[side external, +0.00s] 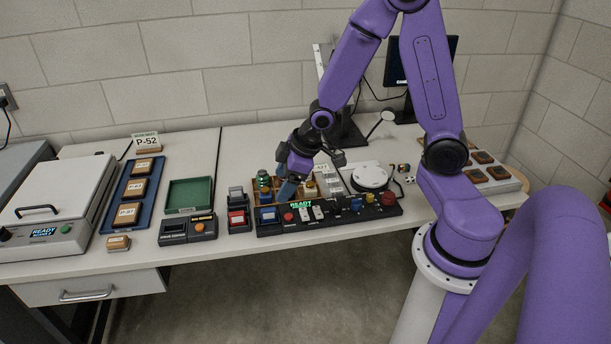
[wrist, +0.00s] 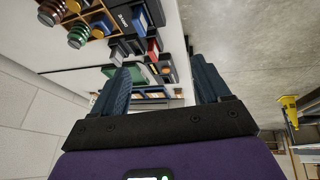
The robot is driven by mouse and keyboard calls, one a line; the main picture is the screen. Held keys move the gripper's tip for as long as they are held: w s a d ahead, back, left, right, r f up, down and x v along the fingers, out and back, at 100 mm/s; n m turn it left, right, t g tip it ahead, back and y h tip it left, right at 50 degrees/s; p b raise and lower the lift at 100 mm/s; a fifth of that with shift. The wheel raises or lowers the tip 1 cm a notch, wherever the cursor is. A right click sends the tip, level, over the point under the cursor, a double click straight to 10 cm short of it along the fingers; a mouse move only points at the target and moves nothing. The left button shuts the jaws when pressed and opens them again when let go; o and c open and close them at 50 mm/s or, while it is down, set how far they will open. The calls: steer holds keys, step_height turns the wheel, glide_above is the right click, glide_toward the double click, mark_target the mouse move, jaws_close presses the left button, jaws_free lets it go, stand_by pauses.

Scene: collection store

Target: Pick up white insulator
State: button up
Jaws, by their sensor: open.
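My gripper (side external: 290,186) is tilted over the wooden divided crate in the side view and hides part of it. In the wrist view its two blue fingers (wrist: 158,75) stand wide apart with nothing held between them. The crate (wrist: 97,14) holds several ribbed insulators, at the upper left of the wrist view. A green insulator (wrist: 78,36) and a brown one (wrist: 52,10) show there. In the side view a green insulator (side external: 263,179) and a blue one (side external: 265,196) show left of the gripper. I cannot make out a white insulator in either view.
A black control panel (side external: 345,213) lies in front of the crate. A white round device (side external: 370,177) stands to its right. A green tray (side external: 189,194) and a blue tray (side external: 113,213) lie to the left.

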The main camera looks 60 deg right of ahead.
steer(key=w+d+f+m+t, duration=0.1)
steer(key=d+f, duration=0.2)
steer(key=d, duration=0.3)
steer(key=w+d+f+m+t, duration=0.2)
steer(key=d+f, duration=0.1)
steer(key=d, duration=0.3)
steer(key=w+d+f+m+t, duration=0.1)
steer(key=w+d+f, duration=0.1)
steer(key=d, duration=0.4)
steer(key=shift+f+m+t, duration=0.3)
steer(key=shift+f+m, duration=0.1)
steer(key=shift+f, duration=0.2)
steer(key=s+d+f+m+t+h, duration=0.2)
steer(key=s+d+m+t, duration=0.1)
steer(key=d, duration=0.3)
steer(key=shift+r+x, duration=0.1)
steer(key=shift+x, duration=1.75)
steer(key=shift+r+x, duration=0.15)
steer(key=shift+x, duration=1.7)
steer(key=shift+w, duration=0.1)
steer(key=c, duration=1.2)
